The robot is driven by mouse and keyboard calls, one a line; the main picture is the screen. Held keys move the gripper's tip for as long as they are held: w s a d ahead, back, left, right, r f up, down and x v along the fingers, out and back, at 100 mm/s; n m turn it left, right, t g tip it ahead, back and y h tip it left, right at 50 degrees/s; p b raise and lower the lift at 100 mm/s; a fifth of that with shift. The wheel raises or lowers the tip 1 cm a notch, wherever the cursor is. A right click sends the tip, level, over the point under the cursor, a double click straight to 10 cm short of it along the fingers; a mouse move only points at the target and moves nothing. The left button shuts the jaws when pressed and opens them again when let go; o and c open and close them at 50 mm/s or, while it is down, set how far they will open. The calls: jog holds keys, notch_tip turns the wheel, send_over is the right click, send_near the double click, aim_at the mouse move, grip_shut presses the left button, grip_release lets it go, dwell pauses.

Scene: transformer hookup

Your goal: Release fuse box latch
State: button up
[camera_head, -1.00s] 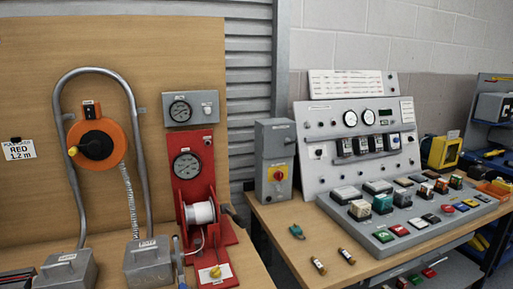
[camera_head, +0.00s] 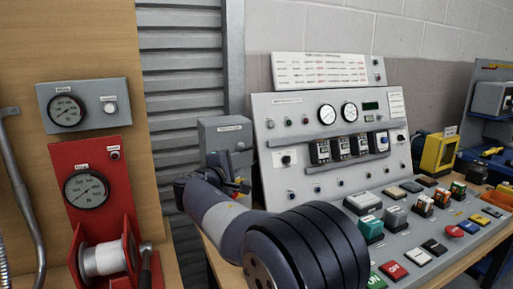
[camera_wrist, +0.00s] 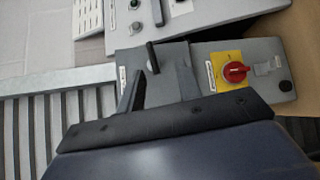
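The grey fuse box (camera_head: 222,132) stands behind my arm in the head view, its lower part hidden. In the wrist view the fuse box (camera_wrist: 222,58) appears turned sideways, with a red rotary knob (camera_wrist: 236,71) on a yellow plate. A short dark bar (camera_wrist: 152,57) stands out from its face, possibly the latch. My gripper (camera_head: 229,173) is in front of the box. In the wrist view my gripper (camera_wrist: 161,78) shows two fingers apart, on either side of the line to the dark bar. I cannot tell whether they touch it.
A sloped control panel (camera_head: 285,150) with dials and switches stands right of the box. Several push buttons (camera_head: 393,269) cover its lower desk. A red stand (camera_head: 118,190) with a gauge and a white spool (camera_head: 102,258) is at left. A ribbed shutter (camera_head: 180,80) is behind.

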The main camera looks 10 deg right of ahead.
aim_at(247, 149)
jog(key=shift+t, duration=0.3)
jog(key=x, duration=0.4)
jog(key=p+x, duration=0.1)
jog(key=x, duration=0.2)
jog(key=a+r+p+x, duration=0.1)
jog(key=x, duration=0.3)
jog(key=shift+w+d, duration=0.3)
jog(key=shift+w, duration=0.35)
jog(key=shift+c, duration=0.4)
grip_shut()
